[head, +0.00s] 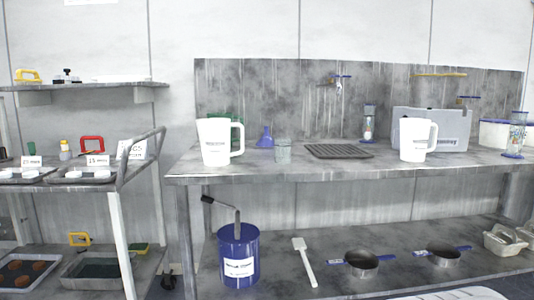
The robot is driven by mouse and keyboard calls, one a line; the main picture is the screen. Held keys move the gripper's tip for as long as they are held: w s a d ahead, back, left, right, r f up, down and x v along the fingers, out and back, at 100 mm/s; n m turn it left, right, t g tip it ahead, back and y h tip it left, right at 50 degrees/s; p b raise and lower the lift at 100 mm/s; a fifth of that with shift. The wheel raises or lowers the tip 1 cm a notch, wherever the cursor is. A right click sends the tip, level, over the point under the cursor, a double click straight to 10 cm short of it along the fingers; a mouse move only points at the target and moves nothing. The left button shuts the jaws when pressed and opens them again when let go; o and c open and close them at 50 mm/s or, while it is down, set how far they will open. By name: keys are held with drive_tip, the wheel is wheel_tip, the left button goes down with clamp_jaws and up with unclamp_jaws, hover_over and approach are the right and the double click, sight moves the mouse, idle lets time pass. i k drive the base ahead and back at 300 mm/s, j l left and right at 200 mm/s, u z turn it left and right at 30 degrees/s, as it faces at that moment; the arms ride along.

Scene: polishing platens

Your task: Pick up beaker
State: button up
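A small clear, greenish beaker (282,151) stands upright on the grey workbench (300,175), left of the dark ribbed mat. A white handled jug (214,143) stands to its left, near the bench's front edge. A second white handled jug (414,141) stands farther right, in front of a grey case. Nothing seems to cover the beaker from the front. My gripper is not in view.
A blue funnel (265,138) stands just left of the beaker, and a dark ribbed mat (338,151) lies to its right. A blue bucket (238,257) and pans (361,264) are on the lower shelf. A trolley (118,225) stands left.

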sight(283, 145)
drive_tip(key=i+j+z, duration=0.1)
drive_tip(key=z, duration=0.25)
drive_tip(key=i+j+z, duration=0.1)
drive_tip(key=z, duration=0.25)
drive_tip(key=i+j+z, duration=0.15)
drive_tip(key=z, duration=0.2)
